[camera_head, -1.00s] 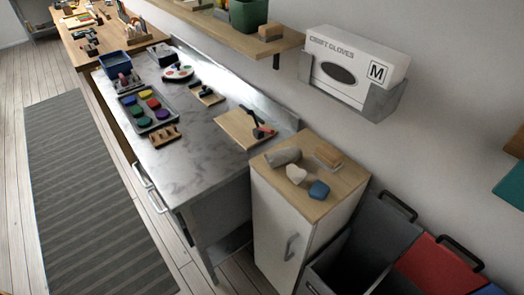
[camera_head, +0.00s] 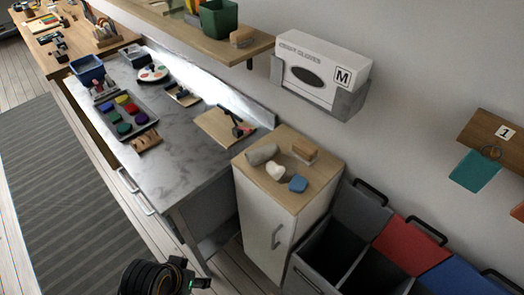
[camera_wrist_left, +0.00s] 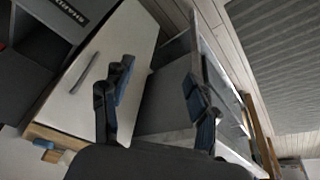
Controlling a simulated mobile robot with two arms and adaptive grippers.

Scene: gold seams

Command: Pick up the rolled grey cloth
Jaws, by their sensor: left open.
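The rolled grey cloth (camera_head: 262,154) lies on the wooden top (camera_head: 268,187) of a white cabinet, near its back left edge, in the head view. Beside it on the same top are a pale lump (camera_head: 275,171), a blue block (camera_head: 298,184) and a wooden-backed brush or block (camera_head: 305,152). My left gripper (camera_wrist_left: 158,88) is open and empty in the left wrist view, its two dark fingers spread before the cabinet front and the counter side. I cannot make out the cloth there. A dark part of my arm shows at the bottom of the head view, apart from the cloth. My right gripper is not in view.
The marble counter (camera_head: 195,160) stands left of the cabinet, with a cutting board (camera_head: 215,128) and a paint tray (camera_head: 122,128) on it. Grey, red and blue bins (camera_head: 410,245) stand to the right. A glove box (camera_head: 320,72) and a shelf (camera_head: 190,30) hang above.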

